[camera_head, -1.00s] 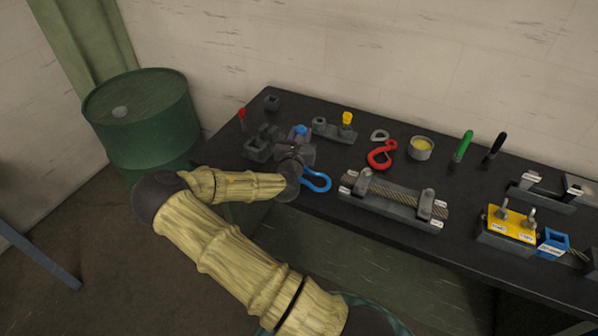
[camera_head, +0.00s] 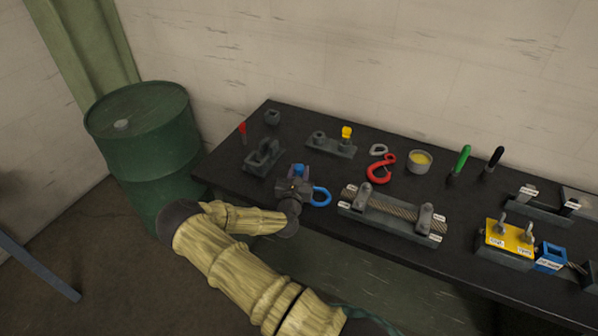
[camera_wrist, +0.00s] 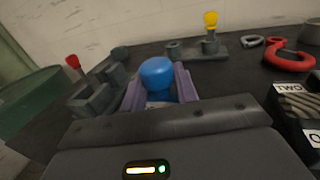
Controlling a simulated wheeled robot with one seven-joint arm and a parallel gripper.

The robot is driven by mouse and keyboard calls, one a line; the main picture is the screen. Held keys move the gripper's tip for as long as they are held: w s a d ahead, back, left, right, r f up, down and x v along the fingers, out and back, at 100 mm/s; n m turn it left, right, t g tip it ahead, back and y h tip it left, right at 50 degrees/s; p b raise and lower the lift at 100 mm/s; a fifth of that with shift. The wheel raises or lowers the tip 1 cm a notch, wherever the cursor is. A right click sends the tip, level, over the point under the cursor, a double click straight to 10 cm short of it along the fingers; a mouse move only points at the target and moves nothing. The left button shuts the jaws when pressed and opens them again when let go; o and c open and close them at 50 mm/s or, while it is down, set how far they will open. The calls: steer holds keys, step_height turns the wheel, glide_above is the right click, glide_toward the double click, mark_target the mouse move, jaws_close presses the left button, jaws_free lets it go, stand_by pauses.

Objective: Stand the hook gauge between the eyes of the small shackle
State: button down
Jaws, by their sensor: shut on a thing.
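My gripper (camera_head: 299,171) is shut on a blue round-topped piece, probably the hook gauge (camera_wrist: 157,72). In the wrist view its blue top stands upright between my purple fingers; its lower part is hidden. In the head view a bit of its blue top (camera_head: 298,167) shows at the fingers. A blue bow, probably the small shackle (camera_head: 322,197), lies on the bench just right of my gripper. My gripper hides its left end, so I cannot see its eyes or tell whether the gauge touches them.
A dark slotted block (camera_head: 263,156) stands behind and left of my gripper. A grey holder with a yellow knob (camera_head: 346,132) is further back. The red hook (camera_head: 381,169) and a wire-rope fixture (camera_head: 393,214) lie to the right. The bench's front edge is close to my wrist.

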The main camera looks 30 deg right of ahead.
steer(key=shift+f, duration=0.1)
steer(key=shift+s+d, duration=0.1)
steer(key=shift+f+b, duration=0.15)
steer(key=shift+b, duration=0.15)
steer(key=c, duration=1.1)
jaws_free()
